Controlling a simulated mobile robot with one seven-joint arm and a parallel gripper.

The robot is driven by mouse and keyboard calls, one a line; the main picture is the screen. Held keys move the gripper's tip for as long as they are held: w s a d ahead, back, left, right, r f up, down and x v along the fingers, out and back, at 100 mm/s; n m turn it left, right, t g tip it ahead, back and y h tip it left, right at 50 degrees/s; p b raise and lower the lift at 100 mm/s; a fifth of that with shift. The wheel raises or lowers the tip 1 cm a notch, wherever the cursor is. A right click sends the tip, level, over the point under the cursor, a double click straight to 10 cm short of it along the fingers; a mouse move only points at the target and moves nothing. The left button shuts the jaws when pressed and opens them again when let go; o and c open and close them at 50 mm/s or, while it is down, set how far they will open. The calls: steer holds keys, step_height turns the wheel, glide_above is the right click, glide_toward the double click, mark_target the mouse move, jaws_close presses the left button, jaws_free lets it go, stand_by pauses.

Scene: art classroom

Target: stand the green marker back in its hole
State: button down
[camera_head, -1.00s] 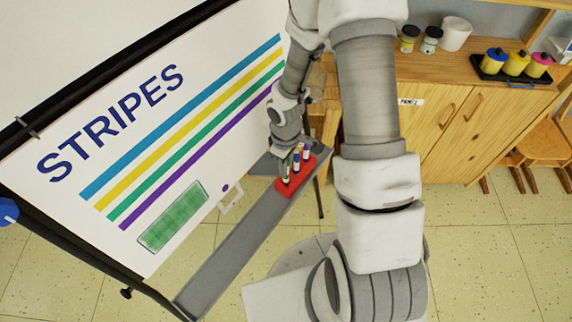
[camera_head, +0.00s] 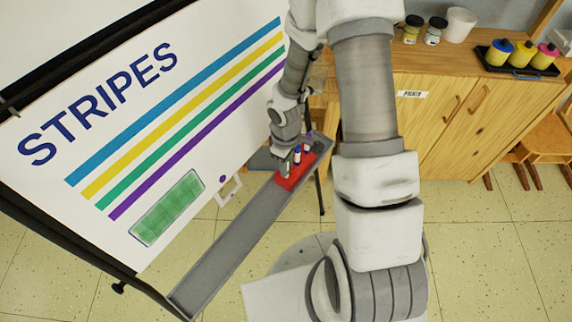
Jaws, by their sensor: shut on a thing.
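The red marker block (camera_head: 293,181) sits on the grey tray (camera_head: 222,251) under the board, near the tray's far end. A blue marker (camera_head: 297,156) and a purple marker (camera_head: 307,142) stand upright in it. My gripper (camera_head: 285,163) is over the block's near left end and is shut on the green marker (camera_head: 285,169). The gripper hides most of that marker. I cannot tell whether its lower end is inside the hole.
The board (camera_head: 60,215) with coloured stripes rises just left of the tray. A green eraser-like pad (camera_head: 167,208) is on it. Wooden cabinets (camera_head: 440,120) with paint pots (camera_head: 520,54) stand at the right. The tray's near part is bare.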

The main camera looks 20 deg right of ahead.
steer(key=shift+s+f, duration=0.15)
steer(key=c, duration=0.7)
jaws_free()
steer(key=shift+o, duration=0.2)
steer(key=shift+o, duration=0.9)
steer(key=shift+r+p, duration=2.85)
steer(key=shift+r, duration=0.75)
